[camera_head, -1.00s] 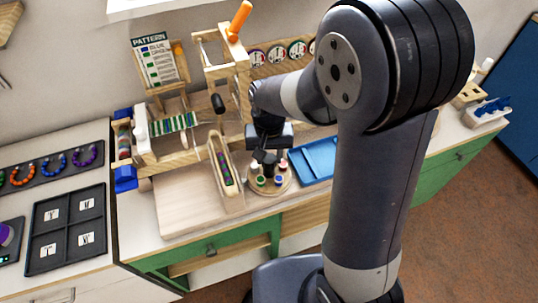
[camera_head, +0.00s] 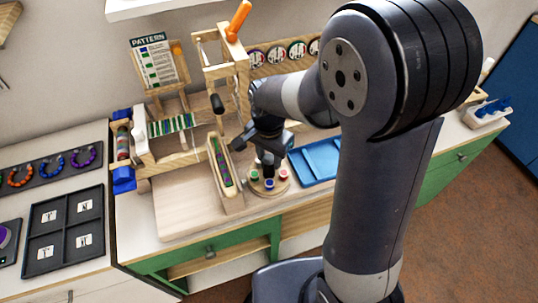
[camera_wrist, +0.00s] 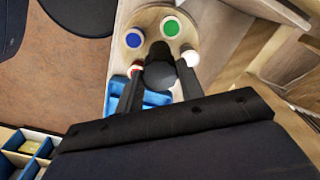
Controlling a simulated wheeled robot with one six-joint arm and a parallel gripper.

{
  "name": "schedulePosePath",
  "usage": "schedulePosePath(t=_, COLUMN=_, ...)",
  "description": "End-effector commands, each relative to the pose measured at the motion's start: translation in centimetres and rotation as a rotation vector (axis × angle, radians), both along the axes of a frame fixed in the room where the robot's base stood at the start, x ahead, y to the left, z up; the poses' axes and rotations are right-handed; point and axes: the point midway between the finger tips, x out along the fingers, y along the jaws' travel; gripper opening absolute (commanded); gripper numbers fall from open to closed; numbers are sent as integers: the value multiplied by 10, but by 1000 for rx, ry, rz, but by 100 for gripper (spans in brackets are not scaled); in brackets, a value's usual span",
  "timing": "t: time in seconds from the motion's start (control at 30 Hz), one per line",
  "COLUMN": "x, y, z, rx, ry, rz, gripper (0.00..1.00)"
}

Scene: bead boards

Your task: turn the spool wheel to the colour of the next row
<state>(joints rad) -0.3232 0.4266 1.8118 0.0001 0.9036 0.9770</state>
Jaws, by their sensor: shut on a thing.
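The spool wheel (camera_head: 258,191) is a round wooden disc on the bench, with coloured spools around a centre knob. In the head view a green spool (camera_head: 255,174), a blue spool (camera_head: 269,184) and a red or pink spool (camera_head: 283,172) face the front. In the wrist view the blue spool (camera_wrist: 134,38), the green spool (camera_wrist: 170,27) and a white one (camera_wrist: 191,57) show around the dark knob (camera_wrist: 160,74). My gripper (camera_head: 267,167) is over the wheel's middle, its fingers shut on the knob. The pattern card (camera_head: 157,62) stands at the back; its rows are too small to read surely.
A blue tray (camera_head: 317,160) is close right. The loom (camera_head: 172,124) with a striped band stands behind left. A black sorting tray (camera_head: 44,265) is at far left. The bench's front edge is near.

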Motion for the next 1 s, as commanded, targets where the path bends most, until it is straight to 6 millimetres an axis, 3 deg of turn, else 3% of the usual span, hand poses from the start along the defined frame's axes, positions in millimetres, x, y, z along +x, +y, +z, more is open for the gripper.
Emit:
schedulePosePath(t=0.43, x=1, y=0, z=1, rx=0, ry=-3, rz=-9, gripper=13)
schedulePosePath(t=0.47, x=1, y=0, z=1, rx=0, ry=-3, rz=-9, gripper=37)
schedulePosePath(t=0.7, x=0, y=0, z=0, rx=0, ry=-1, rz=-9, gripper=56)
schedulePosePath(t=1.0, x=0, y=0, z=3, rx=1, ry=-2, rz=-9, gripper=58)
